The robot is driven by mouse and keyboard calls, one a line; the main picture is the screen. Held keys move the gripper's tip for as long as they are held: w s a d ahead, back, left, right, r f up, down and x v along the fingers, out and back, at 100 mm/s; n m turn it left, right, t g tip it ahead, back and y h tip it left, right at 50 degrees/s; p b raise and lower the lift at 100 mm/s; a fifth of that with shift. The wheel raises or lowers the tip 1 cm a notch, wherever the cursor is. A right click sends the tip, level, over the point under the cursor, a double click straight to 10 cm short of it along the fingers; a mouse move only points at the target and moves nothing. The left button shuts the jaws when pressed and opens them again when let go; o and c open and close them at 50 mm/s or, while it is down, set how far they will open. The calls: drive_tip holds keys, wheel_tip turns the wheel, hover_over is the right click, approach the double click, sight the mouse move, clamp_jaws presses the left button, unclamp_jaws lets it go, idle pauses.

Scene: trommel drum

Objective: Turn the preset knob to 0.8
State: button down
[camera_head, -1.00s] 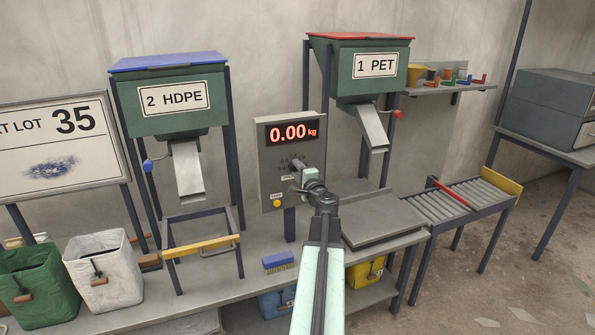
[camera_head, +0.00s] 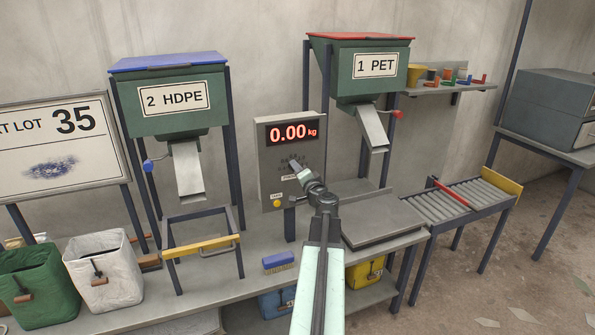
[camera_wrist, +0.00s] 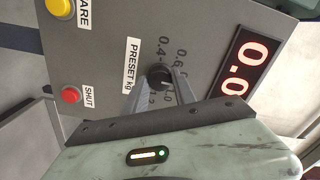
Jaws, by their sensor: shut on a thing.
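The preset knob (camera_wrist: 158,77) is a small dark round knob on the grey scale panel (camera_wrist: 100,55), beside the "PRESET kg" label (camera_wrist: 131,66). My gripper (camera_wrist: 160,84) is shut on it, one finger on each side. Printed scale numbers, 0.4 and 0.6 among them, curve around the knob; others are partly hidden by the fingers. I cannot make out the knob's pointer. In the head view my gripper (camera_head: 295,164) reaches the panel below the red display (camera_head: 291,132), which reads 0.00 kg; the knob is hidden there.
A red SHUT button (camera_wrist: 71,95) and a yellow TARE button (camera_wrist: 60,8) sit on the same panel. A flat weighing platform (camera_head: 384,222) lies to the right of my arm. A blue brush (camera_head: 278,261) lies on the bench at left.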

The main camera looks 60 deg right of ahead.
drive_tip(key=shift+s, duration=0.1)
drive_tip(key=c, duration=1)
unclamp_jaws()
drive_tip(key=v, duration=0.7)
drive_tip(key=shift+s+a, duration=0.25)
drive_tip(key=shift+s, duration=0.05)
